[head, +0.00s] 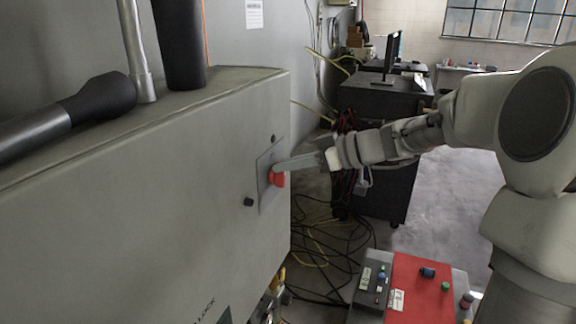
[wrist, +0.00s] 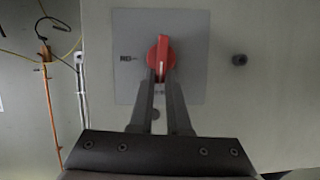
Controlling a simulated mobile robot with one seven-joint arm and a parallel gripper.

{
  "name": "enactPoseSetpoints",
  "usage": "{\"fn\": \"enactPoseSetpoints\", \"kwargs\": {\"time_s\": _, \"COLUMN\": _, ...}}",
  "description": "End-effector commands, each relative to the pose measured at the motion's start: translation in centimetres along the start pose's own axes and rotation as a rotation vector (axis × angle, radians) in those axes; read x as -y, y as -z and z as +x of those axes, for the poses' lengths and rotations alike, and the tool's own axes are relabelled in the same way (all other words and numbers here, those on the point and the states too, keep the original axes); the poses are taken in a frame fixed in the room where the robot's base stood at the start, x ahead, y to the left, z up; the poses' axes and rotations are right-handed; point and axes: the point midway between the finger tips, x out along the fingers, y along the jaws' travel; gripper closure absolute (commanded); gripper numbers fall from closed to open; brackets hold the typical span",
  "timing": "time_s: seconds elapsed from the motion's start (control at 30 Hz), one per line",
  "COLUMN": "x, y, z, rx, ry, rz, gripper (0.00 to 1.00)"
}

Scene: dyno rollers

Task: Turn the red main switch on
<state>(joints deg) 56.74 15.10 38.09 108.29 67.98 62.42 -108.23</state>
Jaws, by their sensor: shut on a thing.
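The red main switch (head: 277,179) sits on a grey plate (head: 264,168) on the end face of a large grey-green cabinet. In the wrist view the red switch handle (wrist: 162,52) stands upright, near the middle of its plate (wrist: 190,30). My gripper (head: 281,168) reaches it from the right. In the wrist view the fingers of my gripper (wrist: 160,76) are shut on the lower part of the handle, one on each side. The fingertips partly hide the lower handle.
The cabinet (head: 130,200) fills the left, with dark-handled tools on top. A black knob (head: 248,202) sits beside the plate. A red-and-grey control box (head: 415,285) stands at lower right. Cables (head: 325,235) lie on the floor by a dark computer cart (head: 385,110).

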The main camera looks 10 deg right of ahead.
Motion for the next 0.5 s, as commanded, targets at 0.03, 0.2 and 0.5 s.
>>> {"fn": "enactPoseSetpoints", "kwargs": {"time_s": 0.03, "x": 0.0, "y": -0.1, "z": 0.2, "rx": 0.0, "ry": 0.014, "rz": 0.025, "gripper": 1.0}}
{"fn": "enactPoseSetpoints", "kwargs": {"time_s": 0.2, "x": -0.4, "y": -0.1, "z": 0.2, "rx": 0.0, "ry": 0.065, "rz": 0.144, "gripper": 1.0}}
{"fn": "enactPoseSetpoints", "kwargs": {"time_s": 0.5, "x": -1.2, "y": -0.4, "z": 0.3, "rx": 0.001, "ry": 0.174, "rz": 0.406, "gripper": 1.0}}
